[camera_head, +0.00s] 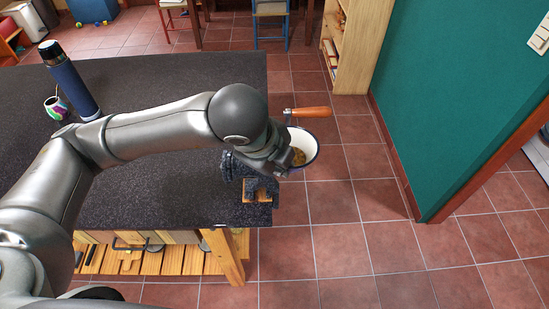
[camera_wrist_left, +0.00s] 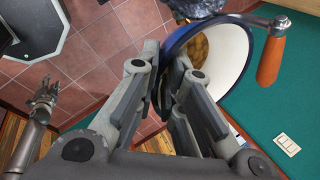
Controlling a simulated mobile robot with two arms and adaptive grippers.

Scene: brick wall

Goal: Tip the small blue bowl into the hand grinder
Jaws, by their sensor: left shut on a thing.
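The small blue bowl (camera_head: 307,147) has a white inside, a dark blue rim and brown contents (camera_head: 298,157). My left gripper (camera_head: 284,168) is shut on its rim; the wrist view also shows the bowl (camera_wrist_left: 232,58) between the fingers (camera_wrist_left: 172,88). In the head view the bowl appears just past the table's right edge. The hand grinder (camera_head: 235,166) is dark grey at that edge, largely hidden by my left arm. Its crank has an orange wooden handle (camera_head: 307,112), seen behind the bowl. My right gripper (camera_wrist_left: 42,92) shows small in the wrist view, away from the bowl.
The dark tabletop (camera_head: 180,190) is mostly clear. A blue bottle (camera_head: 70,82) and a colourful cup (camera_head: 56,107) stand at its far left. A green wall (camera_head: 450,90) and a wooden shelf (camera_head: 350,45) are to the right. Tiled floor beside the table is free.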

